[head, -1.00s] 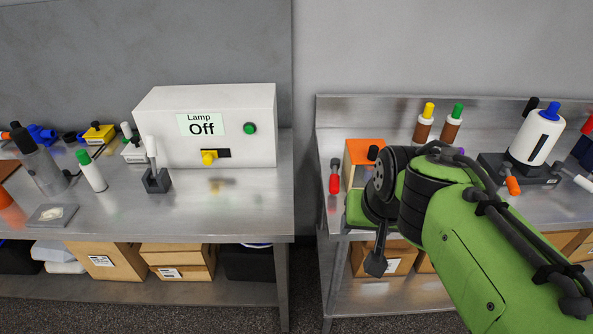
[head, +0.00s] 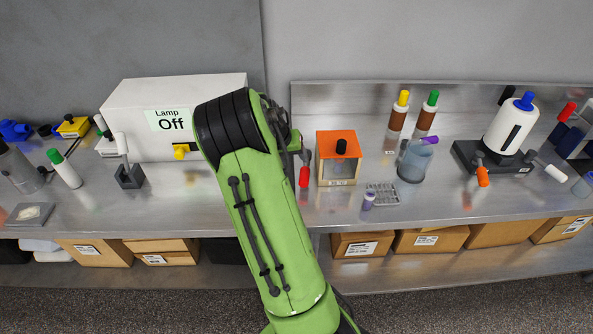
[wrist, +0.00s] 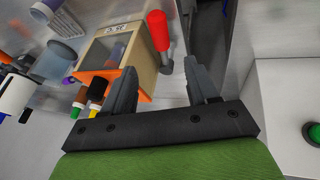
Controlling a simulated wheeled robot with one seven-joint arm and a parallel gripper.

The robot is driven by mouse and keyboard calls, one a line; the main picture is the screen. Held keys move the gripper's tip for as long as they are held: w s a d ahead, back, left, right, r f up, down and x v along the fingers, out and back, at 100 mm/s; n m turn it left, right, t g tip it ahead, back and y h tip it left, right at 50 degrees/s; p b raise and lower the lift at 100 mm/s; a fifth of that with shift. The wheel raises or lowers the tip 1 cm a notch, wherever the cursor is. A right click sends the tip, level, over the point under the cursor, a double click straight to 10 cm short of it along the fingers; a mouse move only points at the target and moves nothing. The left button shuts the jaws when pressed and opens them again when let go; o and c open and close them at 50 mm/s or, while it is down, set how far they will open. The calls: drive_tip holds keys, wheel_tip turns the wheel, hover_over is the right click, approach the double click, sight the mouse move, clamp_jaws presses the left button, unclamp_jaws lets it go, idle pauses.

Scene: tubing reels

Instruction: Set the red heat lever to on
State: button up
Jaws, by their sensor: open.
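A lever with a red handle (head: 304,177) and a grey base stands just left of an orange-topped box in the head view, its handle pointing toward the bench's front. In the wrist view, the red handle (wrist: 158,31) lies beyond my fingertips, with its grey base seen between them, nearer the left finger. My gripper (wrist: 161,68) is open, with nothing between its fingers. I cannot tell the exact gap to the lever, but no contact shows. In the head view my arm hides the gripper. No label for this lever is readable.
The orange-topped box (head: 337,165) stands close beside the lever. The white box reading "Lamp Off" (head: 135,95) is left of my arm. A blue-grey cup (head: 413,163) and a small rack (head: 382,193) stand farther right. Another red-handled lever (head: 567,111) is at far right.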

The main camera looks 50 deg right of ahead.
sight(303, 172)
drive_tip(key=x, duration=1.2)
drive_tip(key=shift+w+d+f, duration=0.15)
clamp_jaws()
